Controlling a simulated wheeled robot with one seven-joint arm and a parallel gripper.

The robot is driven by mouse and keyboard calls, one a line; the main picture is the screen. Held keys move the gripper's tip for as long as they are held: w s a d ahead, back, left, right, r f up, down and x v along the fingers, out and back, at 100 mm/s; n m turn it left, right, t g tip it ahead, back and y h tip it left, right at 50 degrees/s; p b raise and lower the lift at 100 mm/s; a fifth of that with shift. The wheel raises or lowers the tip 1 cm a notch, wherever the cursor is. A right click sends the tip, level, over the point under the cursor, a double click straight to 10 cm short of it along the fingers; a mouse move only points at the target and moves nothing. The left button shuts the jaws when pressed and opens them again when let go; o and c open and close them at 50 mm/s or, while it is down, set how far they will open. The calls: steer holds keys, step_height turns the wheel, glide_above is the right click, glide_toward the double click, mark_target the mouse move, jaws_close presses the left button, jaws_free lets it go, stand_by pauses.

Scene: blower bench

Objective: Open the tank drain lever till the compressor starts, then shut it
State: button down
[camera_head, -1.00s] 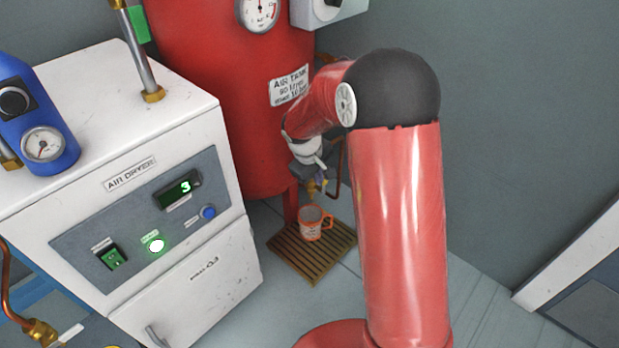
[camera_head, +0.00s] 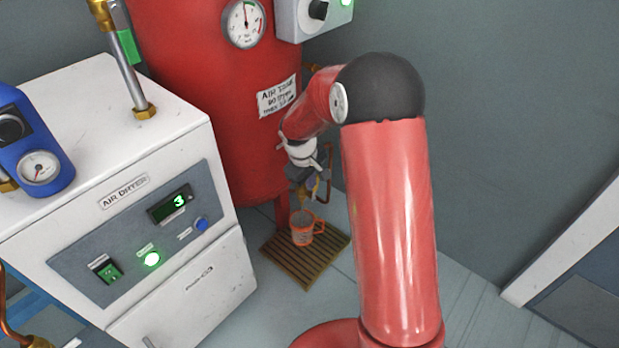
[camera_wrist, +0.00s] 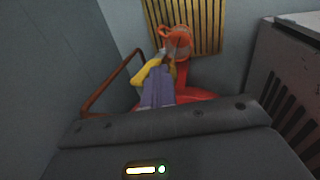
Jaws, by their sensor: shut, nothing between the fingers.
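The red air tank (camera_head: 200,90) stands behind the air dryer, with a round gauge (camera_head: 245,22) on its front. A yellow lever (camera_wrist: 150,73) shows in the wrist view, right at the fingertips of my gripper (camera_wrist: 158,88). The gripper's grey-purple fingers are together with nothing between them; I cannot tell whether they touch the lever. In the head view my gripper (camera_head: 303,172) is under the tank beside the small brass drain fitting (camera_head: 312,183), and partly hides it. The compressor itself is not identifiable.
An orange mug (camera_head: 306,231) stands on a slatted wooden mat (camera_head: 288,263) below the drain. A copper pipe (camera_wrist: 108,84) runs beside the valve. The white air dryer (camera_head: 180,250) stands at left. A grey control box (camera_head: 318,14) with a green lamp is above. Floor at right is clear.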

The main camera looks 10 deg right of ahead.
steer(key=shift+w+d+r+p, duration=0.1)
steer(key=shift+d+r+p, duration=0.1)
steer(key=shift+p, duration=0.2)
steer(key=y+p, duration=0.1)
steer(key=p, duration=0.1)
steer(key=d+g+p, duration=0.1)
steer(key=p, duration=0.1)
steer(key=shift+w+d+r+y+p, duration=0.1)
steer(key=shift+w+r+y+p, duration=0.15)
steer(key=shift+w+y+p, duration=0.15)
steer(key=p, duration=0.1)
steer(key=d+g+y+p, duration=0.1)
steer(key=shift+w+f+p, duration=0.1)
steer(key=shift+w+p, duration=0.2)
steer(key=shift+w, duration=0.05)
steer(key=shift+w+d+f+g+y+b, duration=0.2)
steer(key=shift+w+d+f+g+y, duration=0.3)
steer(key=shift+w+d+f+y, duration=0.3)
steer(key=shift+w+d+f+g+y+b, duration=0.15)
steer(key=shift+w+d+f+g+y, duration=0.4)
steer(key=shift+d+f, duration=0.35)
steer(key=shift+d+r, duration=0.1)
steer(key=shift+d, duration=0.05)
